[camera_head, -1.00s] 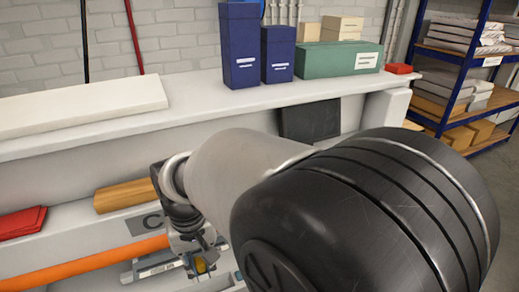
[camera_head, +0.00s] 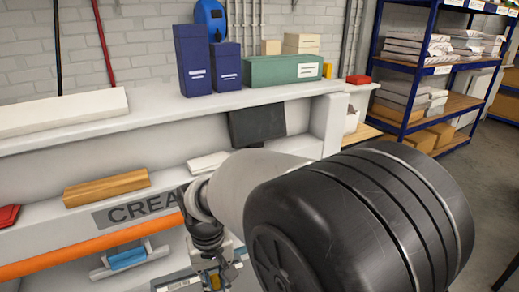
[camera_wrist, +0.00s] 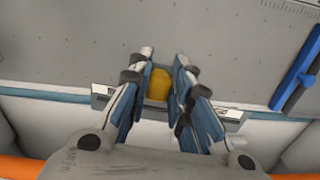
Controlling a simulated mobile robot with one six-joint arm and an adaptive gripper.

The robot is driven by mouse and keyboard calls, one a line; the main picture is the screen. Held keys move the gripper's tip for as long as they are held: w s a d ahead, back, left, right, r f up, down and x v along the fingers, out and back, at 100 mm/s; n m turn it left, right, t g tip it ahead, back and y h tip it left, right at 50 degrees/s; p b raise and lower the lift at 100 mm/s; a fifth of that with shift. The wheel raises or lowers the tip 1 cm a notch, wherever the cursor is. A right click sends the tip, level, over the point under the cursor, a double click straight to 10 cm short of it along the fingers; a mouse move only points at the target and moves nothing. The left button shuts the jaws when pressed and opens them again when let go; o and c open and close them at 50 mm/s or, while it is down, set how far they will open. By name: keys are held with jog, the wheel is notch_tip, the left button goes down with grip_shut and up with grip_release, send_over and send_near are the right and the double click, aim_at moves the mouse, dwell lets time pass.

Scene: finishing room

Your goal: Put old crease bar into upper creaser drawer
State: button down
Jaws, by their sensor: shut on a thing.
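My gripper (camera_head: 215,280) is low in the head view, just right of the "CREA" label and partly behind my arm. In the wrist view my gripper (camera_wrist: 160,70) is shut on the yellow middle of a short bar (camera_wrist: 158,86), which looks like the old crease bar. Its silver ends show on either side of the fingers. The yellow part also shows as a small spot in the head view (camera_head: 215,282). A similar bar with a blue middle (camera_head: 127,259) is at the lower left, below the orange rail. No open drawer can be made out.
The orange rail (camera_head: 90,253) runs along the creaser's front. A wooden block (camera_head: 106,188) and a red item (camera_head: 9,215) lie on the ledge. Blue boxes (camera_head: 193,62) and a green box (camera_head: 285,69) stand on the upper shelf. Free floor (camera_head: 470,215) shows at right.

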jog(key=w+d+f+m, duration=0.1)
jog(key=d+f, duration=0.3)
jog(key=d, duration=0.8)
jog(key=w+d+f+m, duration=0.2)
jog(key=d+f+m, duration=0.1)
jog(key=d, duration=0.9)
jog(key=shift+d+f+b, duration=0.15)
jog(key=shift+f+b, duration=0.2)
jog(key=shift+f, duration=0.3)
